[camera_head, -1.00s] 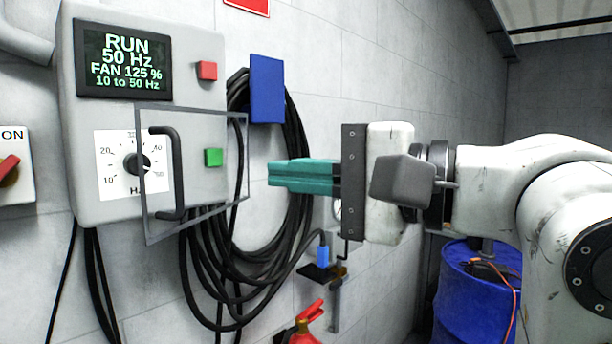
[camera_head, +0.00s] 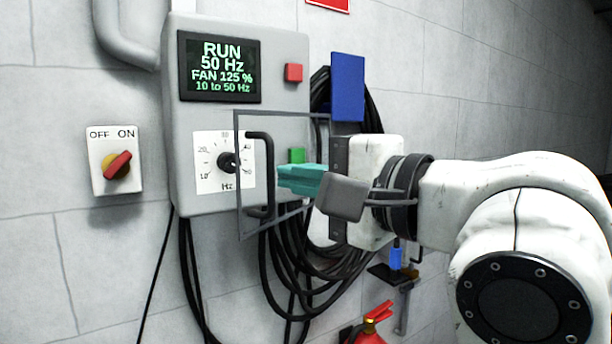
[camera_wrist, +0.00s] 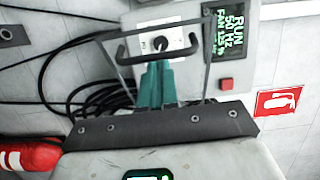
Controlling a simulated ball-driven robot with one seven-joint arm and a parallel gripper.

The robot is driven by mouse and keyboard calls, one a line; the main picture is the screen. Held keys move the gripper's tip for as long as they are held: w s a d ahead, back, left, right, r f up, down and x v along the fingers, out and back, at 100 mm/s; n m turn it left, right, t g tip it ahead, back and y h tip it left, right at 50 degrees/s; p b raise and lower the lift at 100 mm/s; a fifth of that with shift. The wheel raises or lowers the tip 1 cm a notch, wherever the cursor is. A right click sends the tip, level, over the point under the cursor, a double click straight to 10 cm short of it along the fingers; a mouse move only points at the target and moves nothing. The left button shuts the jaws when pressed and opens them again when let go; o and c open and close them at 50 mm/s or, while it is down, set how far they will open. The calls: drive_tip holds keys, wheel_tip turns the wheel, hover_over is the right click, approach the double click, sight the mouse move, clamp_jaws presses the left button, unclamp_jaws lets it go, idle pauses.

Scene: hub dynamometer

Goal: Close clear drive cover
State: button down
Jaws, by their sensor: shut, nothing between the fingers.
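The clear drive cover (camera_head: 238,205) is a see-through pane in a thin grey frame with a black handle (camera_head: 268,170). It stands swung out from the grey drive box (camera_head: 185,190), its right edge nearer the box. The frame (camera_wrist: 207,65) and handle (camera_wrist: 125,52) also show in the wrist view. My gripper (camera_head: 282,179) has teal fingers, shut and empty, just right of the handle. In the wrist view the fingertips (camera_wrist: 157,64) point at the handle and dial; I cannot tell whether they touch the cover.
The box has a dial (camera_head: 228,162), a red button (camera_head: 293,73), a green button (camera_head: 297,155) and a screen (camera_head: 220,67) reading RUN 50 Hz. An OFF/ON switch (camera_head: 116,160) is left. Black cables (camera_head: 290,270) hang below; a fire extinguisher (camera_head: 371,328) is lower right.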

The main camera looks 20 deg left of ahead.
sight(213, 171)
drive_tip(key=a+m+t+p, duration=0.1)
drive_tip(key=a, duration=0.2)
drive_tip(key=a+m+t+h+p, duration=0.1)
drive_tip(key=a+p, duration=0.1)
drive_tip(key=a, duration=0.2)
drive_tip(key=a+m+t+h+p, duration=0.1)
drive_tip(key=a+p, duration=0.1)
drive_tip(key=a, duration=0.2)
drive_tip(key=shift+s+r+t, duration=0.1)
drive_tip(key=shift+s+t, duration=0.2)
drive_tip(key=shift+t, duration=0.1)
drive_tip(key=shift+a, duration=0.3)
drive_tip(key=shift+w, duration=0.1)
